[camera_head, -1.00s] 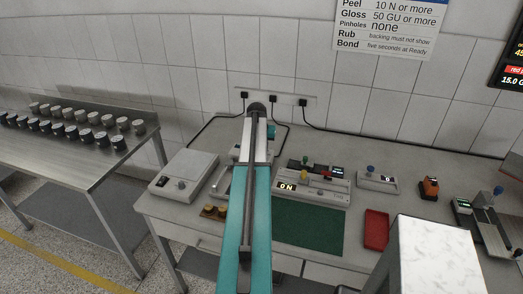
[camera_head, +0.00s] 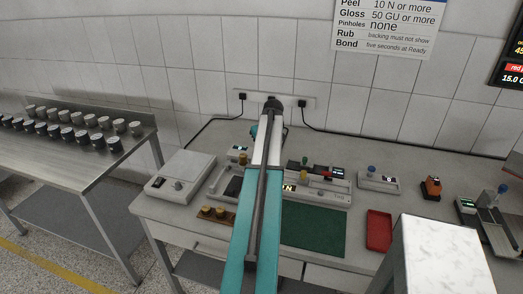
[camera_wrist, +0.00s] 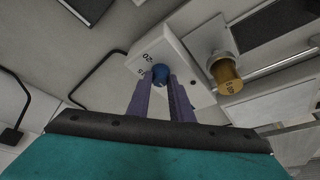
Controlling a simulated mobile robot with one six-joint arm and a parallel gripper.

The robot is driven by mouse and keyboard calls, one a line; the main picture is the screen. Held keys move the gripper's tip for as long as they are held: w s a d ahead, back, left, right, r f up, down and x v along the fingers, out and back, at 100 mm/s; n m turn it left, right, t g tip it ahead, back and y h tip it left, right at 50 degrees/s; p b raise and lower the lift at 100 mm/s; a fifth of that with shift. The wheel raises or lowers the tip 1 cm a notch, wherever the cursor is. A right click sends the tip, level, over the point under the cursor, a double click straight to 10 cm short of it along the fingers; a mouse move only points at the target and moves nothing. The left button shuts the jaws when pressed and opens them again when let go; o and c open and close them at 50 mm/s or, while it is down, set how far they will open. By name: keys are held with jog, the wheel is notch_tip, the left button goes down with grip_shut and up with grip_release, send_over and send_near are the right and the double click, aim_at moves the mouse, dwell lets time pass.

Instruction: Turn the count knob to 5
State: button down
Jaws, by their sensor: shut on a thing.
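In the wrist view, a small blue knob (camera_wrist: 160,73) sits on a pale box (camera_wrist: 172,58) with dark printed numbers, "20" among them. I take it for the count knob. My gripper (camera_wrist: 161,80) has its two purple fingers shut on the knob, one on each side. Which number the knob points at cannot be told. In the head view my own arm hides the gripper and this knob.
A brass cylinder (camera_wrist: 226,72) stands close to the right of the knob. On the bench are a grey scale (camera_head: 180,177), a green mat (camera_head: 315,230), a red tray (camera_head: 379,230) and a small box with a blue knob (camera_head: 378,180). Cables run along the wall.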

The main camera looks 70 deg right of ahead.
jog(key=shift+s, duration=0.1)
dwell(0.5)
jog(key=c, duration=1.6)
grip_release()
jog(key=shift+r, duration=0.15)
jog(key=shift+b+v, duration=1.75)
jog(key=shift+v, duration=5)
jog(key=shift+d, duration=0.1)
